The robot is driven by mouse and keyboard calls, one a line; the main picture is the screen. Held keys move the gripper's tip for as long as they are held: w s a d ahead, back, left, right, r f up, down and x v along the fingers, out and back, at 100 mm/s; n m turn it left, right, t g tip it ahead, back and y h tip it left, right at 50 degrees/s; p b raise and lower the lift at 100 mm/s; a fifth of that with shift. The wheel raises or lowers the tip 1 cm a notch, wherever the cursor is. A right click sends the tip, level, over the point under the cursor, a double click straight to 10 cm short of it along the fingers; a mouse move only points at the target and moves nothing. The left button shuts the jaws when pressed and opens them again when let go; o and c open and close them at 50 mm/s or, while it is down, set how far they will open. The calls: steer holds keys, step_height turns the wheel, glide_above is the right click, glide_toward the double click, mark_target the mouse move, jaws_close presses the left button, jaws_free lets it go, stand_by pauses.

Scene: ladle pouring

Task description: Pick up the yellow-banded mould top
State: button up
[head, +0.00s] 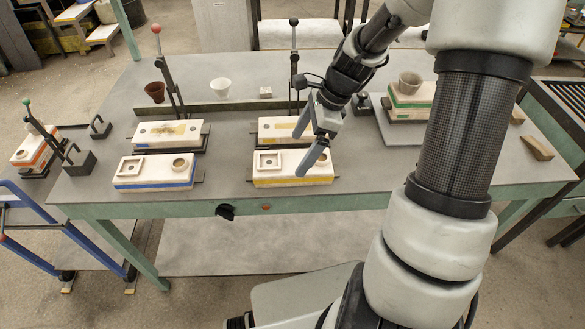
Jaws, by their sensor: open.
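A pale block with a yellow band (268,181) along its lower front edge sits on the table's front middle. Its upper face has a square raised frame at left and a round opening at right. Behind it lies a flatter pale block (272,127) with a yellowish patch, partly hidden by my gripper. My gripper (299,155) is open, its two fingers spread, one tip by the rear block and the other over the right end of the front yellow-banded block. The fingers hold nothing. Whether a fingertip touches either block cannot be told from this view.
A similar blue-banded block (155,185) and a stained block (160,132) stand left. Upright ball-topped levers (293,60) rise behind. An orange-banded mould (35,145) is far left. The table (220,185) is bare between the front blocks.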

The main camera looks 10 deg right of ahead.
mark_target(293, 161)
steer(key=b+x, duration=0.1)
steer(key=x, duration=0.5)
steer(key=shift+s, duration=0.15)
steer(key=shift+r, duration=0.15)
steer(key=c, duration=2)
